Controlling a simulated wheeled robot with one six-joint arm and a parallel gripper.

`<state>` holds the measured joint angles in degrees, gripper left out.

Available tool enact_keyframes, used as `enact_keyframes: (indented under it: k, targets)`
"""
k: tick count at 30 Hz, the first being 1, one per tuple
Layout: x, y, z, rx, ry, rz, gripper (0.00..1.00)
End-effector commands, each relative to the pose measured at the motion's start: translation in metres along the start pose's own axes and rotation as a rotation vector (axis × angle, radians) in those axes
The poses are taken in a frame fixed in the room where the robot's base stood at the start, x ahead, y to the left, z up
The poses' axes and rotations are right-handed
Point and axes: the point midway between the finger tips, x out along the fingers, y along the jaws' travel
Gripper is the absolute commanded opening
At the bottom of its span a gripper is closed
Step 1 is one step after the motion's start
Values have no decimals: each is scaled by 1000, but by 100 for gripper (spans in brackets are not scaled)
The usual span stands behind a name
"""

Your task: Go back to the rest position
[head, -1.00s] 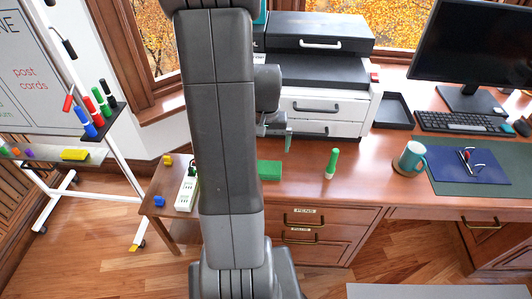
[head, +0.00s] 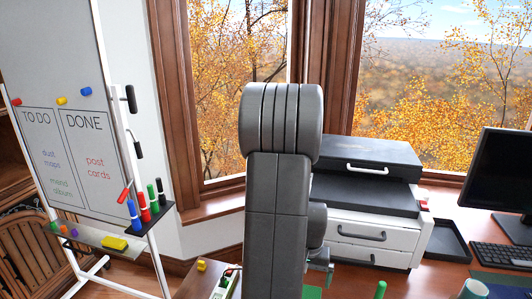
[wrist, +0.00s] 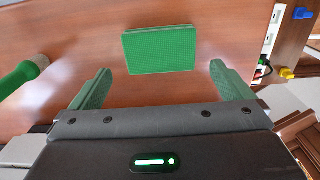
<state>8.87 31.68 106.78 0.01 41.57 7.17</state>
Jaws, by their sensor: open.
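My gripper (wrist: 160,70) is open and empty in the wrist view, its two green fingers spread apart above the brown desk (wrist: 80,40). A flat green block (wrist: 160,50) lies on the desk, just beyond the gap between the fingertips and apart from them. In the head view, my raised grey arm covers the middle, and the gripper is mostly hidden behind it.
A green marker (head: 380,290) stands on the desk; it shows at left in the wrist view (wrist: 25,72). A white drawer unit (head: 365,240) is right of my arm, near a monitor (head: 500,175). A whiteboard (head: 60,130) with a marker holder (head: 150,217) stands at left.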

Motion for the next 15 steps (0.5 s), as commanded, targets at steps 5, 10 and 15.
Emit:
enact_keyframes:
  k: [5,10,15]
  targets:
    - [31,0,1,0,-4,0,100]
    - [56,0,1,0,-3,0,100]
    - [64,0,0,0,2,0,100]
